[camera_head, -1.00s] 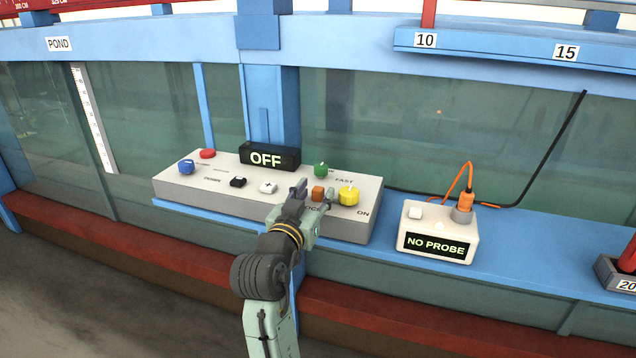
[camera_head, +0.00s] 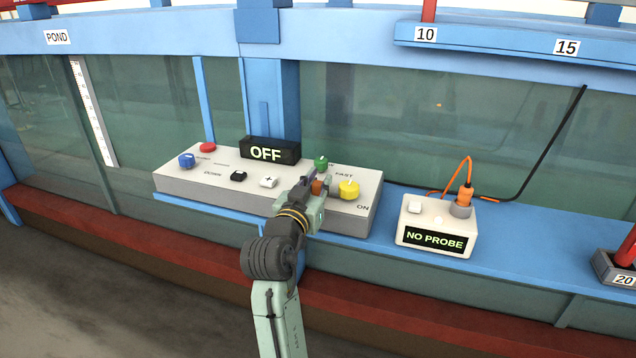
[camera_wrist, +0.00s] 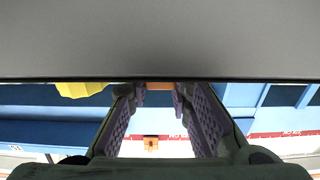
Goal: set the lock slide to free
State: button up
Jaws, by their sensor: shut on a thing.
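The lock slide looks to be the small orange block (camera_head: 318,187) on the right half of the white control box (camera_head: 345,222), between the white plus button and the yellow knob. My gripper (camera_head: 315,183) is shut on the orange block, with its fingers on either side of it. In the wrist view the orange block (camera_wrist: 159,87) shows between the purple finger pads, cut off above by a grey surface. The lettering by the slide is hidden behind my gripper, so I cannot read its setting.
A yellow knob (camera_head: 349,189) stands close right of my gripper and a green knob (camera_head: 321,162) just behind. The display (camera_head: 270,151) reads OFF. A white plus button (camera_head: 268,182) is to the left. A NO PROBE box (camera_head: 437,227) stands apart on the right.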

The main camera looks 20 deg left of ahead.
grip_shut()
jog(key=shift+a+b, duration=0.45)
jog(key=shift+a, duration=0.75)
jog(key=o, duration=0.7)
grip_release()
jog(key=shift+a, duration=0.1)
jog(key=shift+o, duration=0.2)
jog(key=s, duration=1.2)
